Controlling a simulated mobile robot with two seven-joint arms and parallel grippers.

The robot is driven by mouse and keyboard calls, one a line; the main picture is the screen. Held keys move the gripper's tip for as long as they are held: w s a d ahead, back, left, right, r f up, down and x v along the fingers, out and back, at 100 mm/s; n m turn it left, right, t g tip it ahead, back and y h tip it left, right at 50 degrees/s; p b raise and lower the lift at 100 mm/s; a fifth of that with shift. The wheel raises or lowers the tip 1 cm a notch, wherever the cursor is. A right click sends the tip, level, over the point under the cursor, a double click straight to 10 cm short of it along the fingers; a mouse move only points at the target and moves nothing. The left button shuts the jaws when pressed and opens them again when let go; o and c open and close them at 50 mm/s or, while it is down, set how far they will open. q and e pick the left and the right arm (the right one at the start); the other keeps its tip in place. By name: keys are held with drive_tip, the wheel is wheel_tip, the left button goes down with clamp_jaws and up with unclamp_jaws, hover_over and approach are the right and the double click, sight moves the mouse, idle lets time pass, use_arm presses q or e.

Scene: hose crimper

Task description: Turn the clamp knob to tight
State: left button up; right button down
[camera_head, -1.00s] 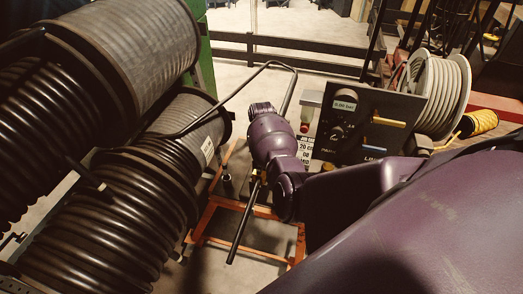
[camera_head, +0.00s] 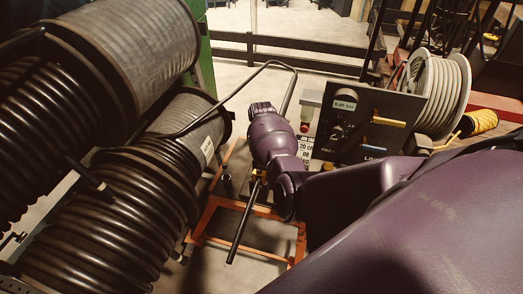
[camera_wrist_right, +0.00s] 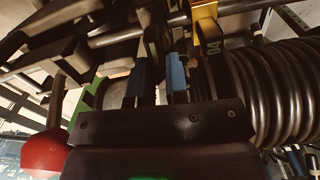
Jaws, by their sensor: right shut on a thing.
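My right arm's purple wrist (camera_head: 272,140) reaches across the middle of the head view beside the black hose reels, and it hides its own fingers there. In the right wrist view, my right gripper (camera_wrist_right: 159,82) has its two blue-tipped fingers close together, shut on a small dark part between them. That part is mostly hidden; it appears to be the clamp knob, but its shape and setting cannot be read. A coil of ribbed black hose (camera_wrist_right: 285,90) lies just right of the fingers. My left gripper is in neither view.
Two large black hose reels (camera_head: 130,60) fill the left. A control panel (camera_head: 355,125) with a small display stands right of my wrist, before a pale hose reel (camera_head: 440,95). An orange frame (camera_head: 215,205) is below. A red rounded knob (camera_wrist_right: 42,155) shows lower left in the wrist view.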

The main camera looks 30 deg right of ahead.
drive_tip(key=m, duration=0.6)
drive_tip(key=shift+d+m, duration=0.15)
drive_tip(key=shift+m, duration=0.25)
drive_tip(key=m, duration=0.3)
drive_tip(key=shift+d+m, duration=0.1)
drive_tip(key=shift+m, duration=0.2)
drive_tip(key=m, duration=0.3)
drive_tip(key=shift+d+m, duration=0.1)
drive_tip(key=shift+m, duration=0.2)
drive_tip(key=m, duration=0.6)
drive_tip(key=shift+s+d+r, duration=0.1)
drive_tip(key=m, duration=0.7)
drive_tip(key=shift+s, duration=0.15)
drive_tip(key=shift+m, duration=0.3)
drive_tip(key=c, duration=1.1)
unclamp_jaws()
